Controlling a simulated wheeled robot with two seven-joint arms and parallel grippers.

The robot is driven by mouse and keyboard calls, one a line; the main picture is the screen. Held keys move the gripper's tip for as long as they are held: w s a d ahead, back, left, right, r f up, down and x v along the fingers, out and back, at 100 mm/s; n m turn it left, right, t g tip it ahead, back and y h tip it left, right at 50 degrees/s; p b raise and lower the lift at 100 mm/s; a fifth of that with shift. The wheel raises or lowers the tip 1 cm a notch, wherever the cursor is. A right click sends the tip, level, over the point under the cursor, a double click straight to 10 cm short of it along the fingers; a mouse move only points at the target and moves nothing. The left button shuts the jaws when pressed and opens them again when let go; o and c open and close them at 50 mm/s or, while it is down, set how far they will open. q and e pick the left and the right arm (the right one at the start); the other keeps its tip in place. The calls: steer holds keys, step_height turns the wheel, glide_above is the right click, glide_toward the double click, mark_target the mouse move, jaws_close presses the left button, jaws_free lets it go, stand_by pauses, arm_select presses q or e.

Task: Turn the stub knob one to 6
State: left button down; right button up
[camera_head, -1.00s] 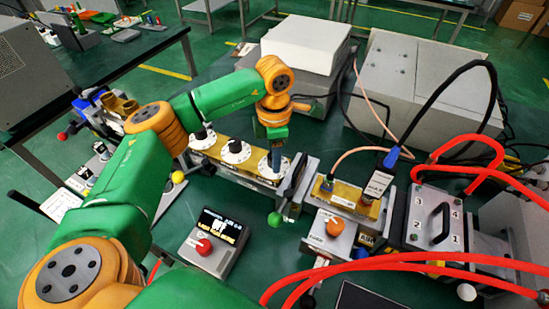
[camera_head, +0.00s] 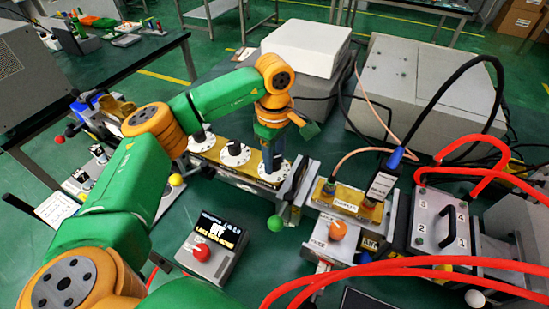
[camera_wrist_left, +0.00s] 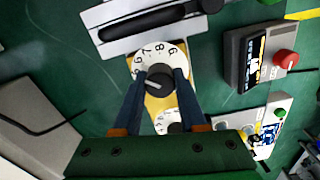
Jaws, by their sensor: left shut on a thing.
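The stub tuner is a brass-coloured bar (camera_head: 215,152) with several round white dials in a row, each with a black knob. My left gripper (camera_head: 273,160) points down over the dial at the right end of the row and hides most of it. In the left wrist view, a black knob (camera_wrist_left: 158,81) sits on a white dial (camera_wrist_left: 155,55) with digits around its rim. The left gripper (camera_wrist_left: 160,77) has its fingers on either side of this knob and is shut on it. My right gripper is not in view.
The neighbouring dials (camera_head: 234,153) stand close to the left. A green ball handle (camera_head: 275,223) and a grey display box with a red button (camera_head: 201,251) are in front. Red hoses (camera_head: 400,266) cross the lower right. Grey cabinets (camera_head: 425,85) stand behind.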

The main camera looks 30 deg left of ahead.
arm_select(q)
steer(key=shift+r+m, duration=0.1)
steer(key=shift+m, duration=0.4)
steer(key=shift+c, duration=2.3)
jaws_free()
step_height(320, 180, up, 7)
steer(key=shift+b, duration=0.5)
steer(key=shift+a, duration=0.1)
